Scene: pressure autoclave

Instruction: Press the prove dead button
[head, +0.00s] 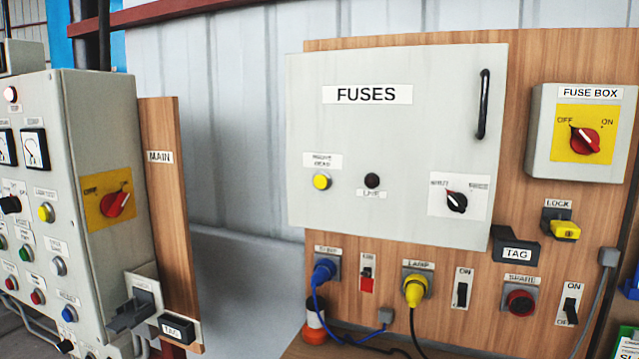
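The large grey FUSES cabinet (400,130) is shut on the wooden board at the right. A yellow round button (322,181) sits on its door at the lower left. The small label above it (322,160) appears to read "PROVE DEAD", though the print is blurred. A dark, unlit lamp (372,180) is just right of the button. A black rotary switch (457,201) is farther right on a white plate. Neither of my grippers is in view, and nothing covers the button.
A grey control panel (100,130) with several buttons and a red MAIN switch (115,204) stands at the left. The FUSE BOX (580,130) is at the right. Blue (323,271) and yellow (415,288) plugs sit below the cabinet. Space before the door looks clear.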

